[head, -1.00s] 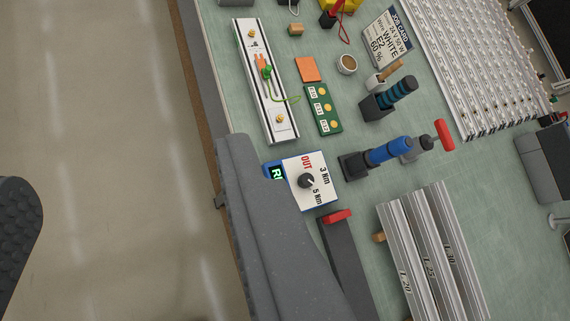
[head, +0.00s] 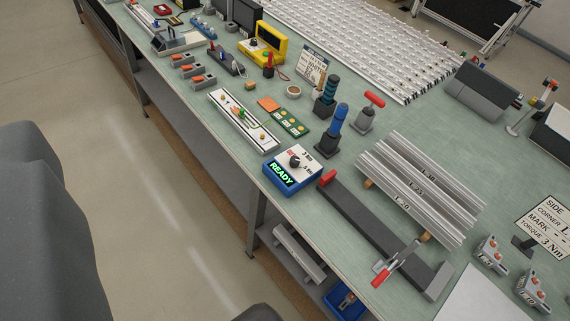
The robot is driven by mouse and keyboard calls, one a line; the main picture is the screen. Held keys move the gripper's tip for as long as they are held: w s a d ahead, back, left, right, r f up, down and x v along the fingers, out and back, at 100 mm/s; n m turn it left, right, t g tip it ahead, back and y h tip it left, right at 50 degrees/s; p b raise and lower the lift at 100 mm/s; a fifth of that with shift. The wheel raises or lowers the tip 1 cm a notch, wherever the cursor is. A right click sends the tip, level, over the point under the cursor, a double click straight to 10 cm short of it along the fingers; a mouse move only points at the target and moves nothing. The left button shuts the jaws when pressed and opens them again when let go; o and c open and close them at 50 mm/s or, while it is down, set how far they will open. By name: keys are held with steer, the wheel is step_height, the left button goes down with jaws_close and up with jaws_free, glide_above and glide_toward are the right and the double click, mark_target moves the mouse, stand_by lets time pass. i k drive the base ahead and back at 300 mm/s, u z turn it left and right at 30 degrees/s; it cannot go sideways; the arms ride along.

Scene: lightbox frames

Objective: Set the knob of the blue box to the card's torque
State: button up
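The blue box (head: 304,183) sits at the near left edge of the bench, with a green READY lit on its front. Its white top carries a black knob (head: 294,161) with a 3 Nm mark, a 5 Nm mark and a red word beside it. The knob's exact pointing is too small to tell. Dark grey parts of mine fill the left edge and touch the bottom edge. I make out no fingertips, and nothing of mine covers the box.
A blue-handled tool (head: 335,125) stands behind the box. A green board (head: 292,122) and a white rail (head: 243,120) lie behind left. Floor is open at left.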

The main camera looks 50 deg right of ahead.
mark_target(294, 162)
steer(key=k, duration=1.1)
steer(key=u, duration=0.45)
steer(key=i, duration=1.75)
steer(key=z, duration=0.7)
steer(key=i, duration=0.4)
steer(key=z, duration=0.35)
